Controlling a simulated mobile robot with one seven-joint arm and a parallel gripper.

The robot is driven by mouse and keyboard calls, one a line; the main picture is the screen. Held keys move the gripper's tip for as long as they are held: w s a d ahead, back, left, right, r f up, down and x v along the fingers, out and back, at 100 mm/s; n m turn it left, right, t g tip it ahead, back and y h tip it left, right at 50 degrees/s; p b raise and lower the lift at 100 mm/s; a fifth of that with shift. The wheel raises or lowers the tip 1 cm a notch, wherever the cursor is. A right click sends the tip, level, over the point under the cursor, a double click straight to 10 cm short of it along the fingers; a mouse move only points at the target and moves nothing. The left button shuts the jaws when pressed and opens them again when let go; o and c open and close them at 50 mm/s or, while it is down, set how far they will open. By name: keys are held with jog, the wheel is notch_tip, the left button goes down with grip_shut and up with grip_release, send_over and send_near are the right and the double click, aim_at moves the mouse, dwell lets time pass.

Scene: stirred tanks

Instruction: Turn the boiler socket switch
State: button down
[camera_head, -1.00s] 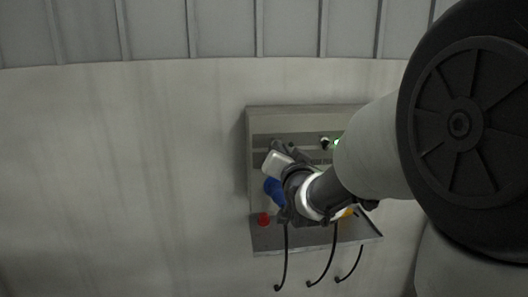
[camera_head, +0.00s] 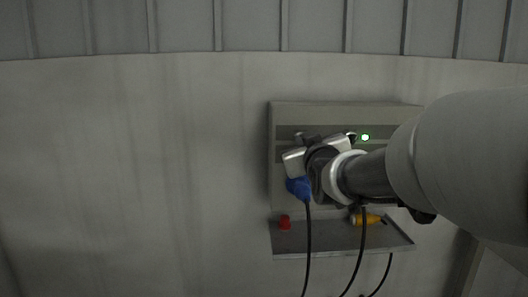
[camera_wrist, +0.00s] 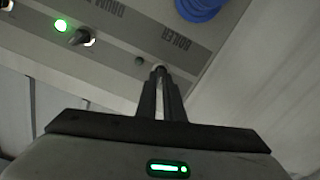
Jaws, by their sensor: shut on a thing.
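The boiler panel's label BOILER (camera_wrist: 175,38) shows upside down in the wrist view, beside a small dark lamp (camera_wrist: 139,60). My gripper (camera_wrist: 158,76) has its two fingers close together at the boiler switch, a small knob between the tips that they largely hide. In the head view my gripper (camera_head: 303,141) is against the upper left part of the grey panel (camera_head: 345,112), and my wrist hides the switch. A blue plug (camera_head: 298,189) with a black cable is just below; it also shows in the wrist view (camera_wrist: 200,8).
A second knob (camera_wrist: 82,38) with a lit green lamp (camera_wrist: 60,25) belongs to the DRUM label. A shelf (camera_head: 340,241) below the panel carries a red object (camera_head: 284,222) and an orange one (camera_head: 368,218). Black cables hang down. The wall at left is clear.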

jog(key=shift+n+b, duration=0.8)
jog(key=shift+n, duration=0.3)
jog(key=c, duration=1.9)
grip_release()
jog(key=shift+o, duration=0.2)
jog(key=s+p, duration=0.1)
jog(key=s, duration=1.6)
jog(key=shift+s, duration=0.2)
